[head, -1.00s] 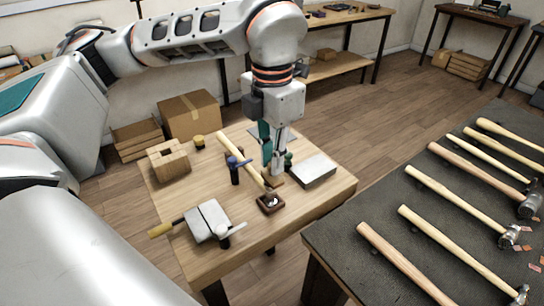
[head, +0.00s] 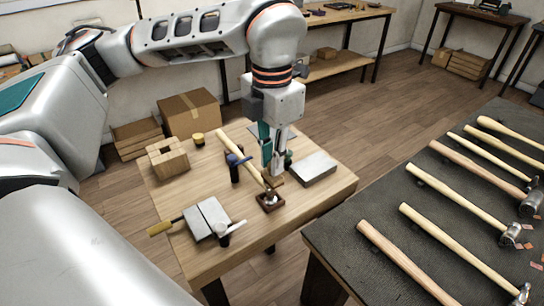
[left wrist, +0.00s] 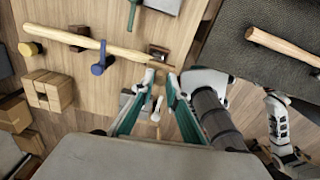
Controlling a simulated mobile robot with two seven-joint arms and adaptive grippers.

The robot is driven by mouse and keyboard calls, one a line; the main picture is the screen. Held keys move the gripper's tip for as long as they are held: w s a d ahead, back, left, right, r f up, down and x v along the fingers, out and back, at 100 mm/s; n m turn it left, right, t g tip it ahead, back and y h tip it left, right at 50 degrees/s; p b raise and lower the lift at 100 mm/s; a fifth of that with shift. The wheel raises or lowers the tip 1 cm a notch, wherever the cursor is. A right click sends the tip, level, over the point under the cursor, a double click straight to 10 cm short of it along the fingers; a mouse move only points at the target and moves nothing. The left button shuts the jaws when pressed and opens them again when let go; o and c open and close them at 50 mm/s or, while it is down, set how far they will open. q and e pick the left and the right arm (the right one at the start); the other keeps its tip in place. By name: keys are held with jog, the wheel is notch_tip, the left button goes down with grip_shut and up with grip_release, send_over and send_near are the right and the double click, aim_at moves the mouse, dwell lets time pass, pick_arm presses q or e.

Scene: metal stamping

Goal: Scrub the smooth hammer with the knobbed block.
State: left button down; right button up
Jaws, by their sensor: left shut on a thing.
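A hammer (head: 238,152) with a pale wooden handle lies across the small wooden table. Its head end rests at a small dark wooden holder (head: 270,208); the hammer also shows in the left wrist view (left wrist: 120,51). My left gripper (head: 271,172) points down beside the head end of the handle. It is shut on a small brown block (head: 276,183), seemingly the knobbed block, mostly hidden by the fingers. The block is close to the handle; I cannot tell whether they touch. In the left wrist view the fingertips (left wrist: 161,77) are beside the dark holder.
On the small table are a grey slab (head: 314,168), a blue-topped post (head: 235,170), a slotted wooden block (head: 168,160), a yellow-topped piece (head: 198,140) and a grey block with a handle (head: 207,219). Several hammers lie on a dark table (head: 345,225) at right.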

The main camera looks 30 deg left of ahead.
pick_arm(q)
jog(key=shift+f, duration=0.25)
dwell(0.5)
jog(key=shift+w+a, duration=0.3)
jog(key=shift+a, duration=0.5)
jog(key=shift+s+d, duration=0.3)
jog(key=shift+d, duration=0.55)
jog(key=shift+a, duration=0.1)
